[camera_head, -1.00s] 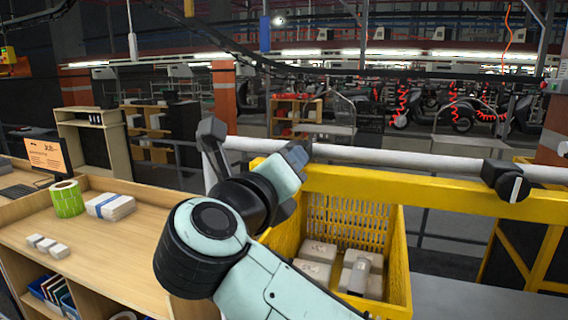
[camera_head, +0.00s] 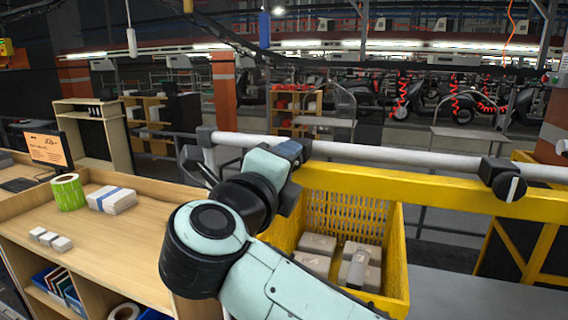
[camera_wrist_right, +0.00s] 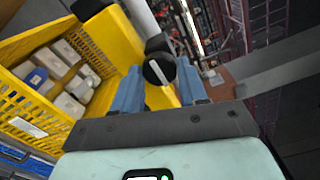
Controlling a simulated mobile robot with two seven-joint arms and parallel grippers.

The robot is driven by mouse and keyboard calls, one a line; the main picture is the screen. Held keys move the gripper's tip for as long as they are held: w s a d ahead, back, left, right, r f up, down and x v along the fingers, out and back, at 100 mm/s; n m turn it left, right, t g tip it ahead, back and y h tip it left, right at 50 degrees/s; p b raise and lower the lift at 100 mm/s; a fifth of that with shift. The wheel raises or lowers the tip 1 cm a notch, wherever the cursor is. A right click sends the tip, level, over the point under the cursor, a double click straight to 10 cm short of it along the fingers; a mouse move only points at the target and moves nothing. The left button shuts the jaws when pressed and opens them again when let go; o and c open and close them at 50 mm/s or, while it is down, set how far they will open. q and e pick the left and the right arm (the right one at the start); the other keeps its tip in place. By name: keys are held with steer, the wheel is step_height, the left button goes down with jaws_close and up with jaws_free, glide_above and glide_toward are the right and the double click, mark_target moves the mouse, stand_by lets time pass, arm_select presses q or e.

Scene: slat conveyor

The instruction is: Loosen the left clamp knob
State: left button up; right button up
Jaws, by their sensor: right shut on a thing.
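My right gripper (camera_wrist_right: 160,88) is shut on a round black clamp knob (camera_wrist_right: 158,70) with a pale bar across its face. One finger is on each side of the knob. In the head view my right arm reaches up to the left part of the yellow beam (camera_head: 425,188) and white rail (camera_head: 400,157). The fingers and this left knob are hidden there behind the gripper body (camera_head: 282,155). The right clamp knob (camera_head: 511,187), black with an upright pale bar, sits on the beam at the right, apart from my arm. My left gripper is out of view.
A yellow crate (camera_head: 397,265) with several boxes stands below the beam, close to my right arm. A wooden bench (camera_head: 125,235) at the left carries a green roll (camera_head: 69,192) and a white package (camera_head: 112,200). Grey surface lies right of the crate.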

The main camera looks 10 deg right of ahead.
stand_by(0.3)
steer(key=o, duration=1.1)
steer(key=shift+c, duration=0.2)
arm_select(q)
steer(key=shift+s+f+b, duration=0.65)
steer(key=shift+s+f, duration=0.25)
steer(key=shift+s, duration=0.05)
arm_select(e)
steer(key=v, duration=1.3)
steer(key=shift+s+a, duration=0.1)
steer(key=shift+a, duration=0.05)
